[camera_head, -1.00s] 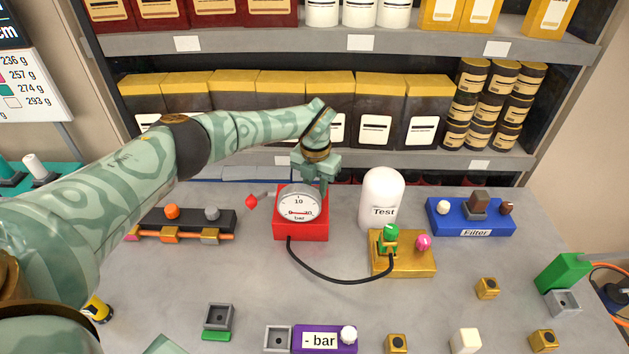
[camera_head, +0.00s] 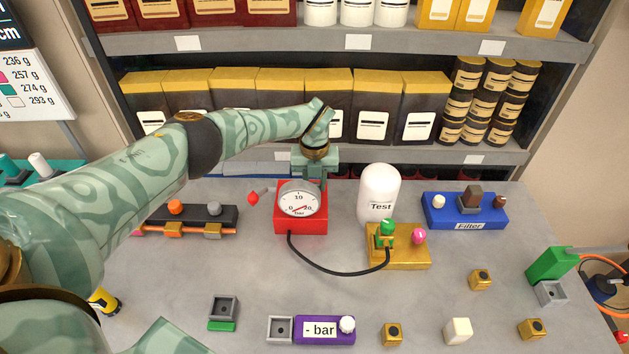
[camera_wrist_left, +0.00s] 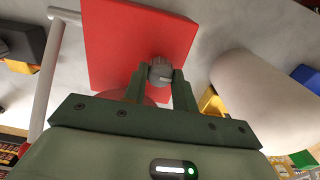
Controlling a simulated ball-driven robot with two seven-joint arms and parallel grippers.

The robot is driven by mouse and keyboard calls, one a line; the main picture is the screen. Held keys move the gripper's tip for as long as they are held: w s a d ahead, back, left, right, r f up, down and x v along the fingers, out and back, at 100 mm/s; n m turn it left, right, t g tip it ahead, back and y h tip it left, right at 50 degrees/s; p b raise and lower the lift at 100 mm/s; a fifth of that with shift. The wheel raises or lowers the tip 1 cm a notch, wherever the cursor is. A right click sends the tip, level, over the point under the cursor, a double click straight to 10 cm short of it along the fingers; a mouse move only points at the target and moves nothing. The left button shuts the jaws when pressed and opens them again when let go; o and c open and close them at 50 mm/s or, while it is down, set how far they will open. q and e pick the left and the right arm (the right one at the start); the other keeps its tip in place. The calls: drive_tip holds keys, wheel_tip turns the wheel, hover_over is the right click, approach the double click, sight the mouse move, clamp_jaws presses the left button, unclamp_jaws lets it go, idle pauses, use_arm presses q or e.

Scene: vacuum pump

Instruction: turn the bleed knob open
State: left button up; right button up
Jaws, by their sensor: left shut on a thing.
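The red pump box (camera_head: 290,226) stands on the bench with a round white dial gauge (camera_head: 299,203) on it. My left gripper (camera_head: 320,184) reaches down behind the gauge, where its fingertips are largely hidden in the head view. In the left wrist view, a small grey ribbed knob (camera_wrist_left: 160,71) sits on the red box (camera_wrist_left: 130,40). My left gripper (camera_wrist_left: 161,76) has one finger on each side of that knob and is shut on it. A red-tipped lever (camera_head: 254,198) sticks out left of the gauge. My right gripper is not in view.
A white Test vessel (camera_head: 379,190) stands close right of the gauge. A black hose (camera_head: 335,273) runs from the red box to a gold block (camera_head: 410,260). A blue Filter tray (camera_head: 465,211) is at right, a dark rack (camera_head: 225,216) at left. Shelves stand behind.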

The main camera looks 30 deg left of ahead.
sight(315, 185)
use_arm(q)
drive_tip(key=shift+w, duration=0.1)
drive_tip(key=o, duration=1)
drive_tip(key=shift+c, duration=0.2)
drive_tip(key=shift+r, duration=0.1)
wheel_tip(315, 185, up, 16)
drive_tip(key=p, duration=0.2)
